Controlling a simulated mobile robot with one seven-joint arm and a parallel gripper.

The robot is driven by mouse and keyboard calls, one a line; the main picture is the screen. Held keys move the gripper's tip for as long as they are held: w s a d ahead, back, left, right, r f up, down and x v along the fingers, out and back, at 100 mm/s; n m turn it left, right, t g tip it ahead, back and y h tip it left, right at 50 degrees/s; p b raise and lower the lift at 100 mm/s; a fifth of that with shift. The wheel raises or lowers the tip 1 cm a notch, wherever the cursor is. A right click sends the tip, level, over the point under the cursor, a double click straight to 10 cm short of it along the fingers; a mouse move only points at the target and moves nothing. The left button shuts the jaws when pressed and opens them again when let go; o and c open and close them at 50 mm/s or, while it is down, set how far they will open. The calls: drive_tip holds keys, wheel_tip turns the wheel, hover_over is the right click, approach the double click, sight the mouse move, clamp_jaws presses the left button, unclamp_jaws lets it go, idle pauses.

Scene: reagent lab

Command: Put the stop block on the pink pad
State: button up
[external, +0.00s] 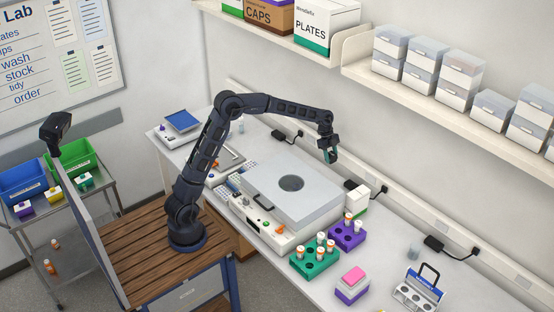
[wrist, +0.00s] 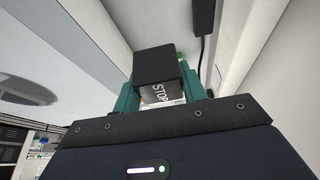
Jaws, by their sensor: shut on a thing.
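The stop block (wrist: 155,65) is black, with a lighter face marked STOP. In the wrist view it sits between the green fingers of my gripper (external: 330,155), which is shut on it. In the external view the gripper is raised above the back right part of the large grey-lidded machine, and the block is too small to make out clearly. The pink pad (external: 353,273) is on top of a small white and purple stack on the bench, to the right of and nearer the camera than my gripper. The pad does not clearly show in the wrist view.
The grey-lidded machine (external: 285,215) lies below my gripper. A green rack (external: 300,263) and a purple rack (external: 337,240) with capped vials stand between it and the pink pad. A handled white rack (external: 418,292) stands right of the pad. Shelves (external: 420,85) overhang the wall side.

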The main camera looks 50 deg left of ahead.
drive_tip(key=s+d+r+m+g, duration=0.1)
drive_tip(key=s+d+r, duration=0.1)
drive_tip(key=d, duration=0.6)
drive_tip(key=s+d+r+m, duration=0.1)
drive_tip(key=s+d, duration=0.2)
drive_tip(key=d, duration=0.4)
wheel_tip(320, 180, up, 10)
drive_tip(key=m+g+y, duration=0.1)
drive_tip(key=m+g, duration=0.1)
drive_tip(key=m, duration=0.4)
hover_over(354, 277)
drive_tip(key=w, duration=0.1)
drive_tip(key=f, duration=1.3)
drive_tip(key=a+f, duration=0.1)
drive_tip(key=f, duration=0.6)
drive_tip(key=shift+w, duration=0.1)
drive_tip(key=shift+f, duration=0.1)
drive_tip(key=o, duration=1.1)
drive_tip(key=shift+f, duration=0.1)
drive_tip(key=shift+o, duration=0.2)
drive_tip(key=v, duration=1.2)
drive_tip(key=shift+d+r, duration=0.2)
drive_tip(key=shift+d, duration=0.05)
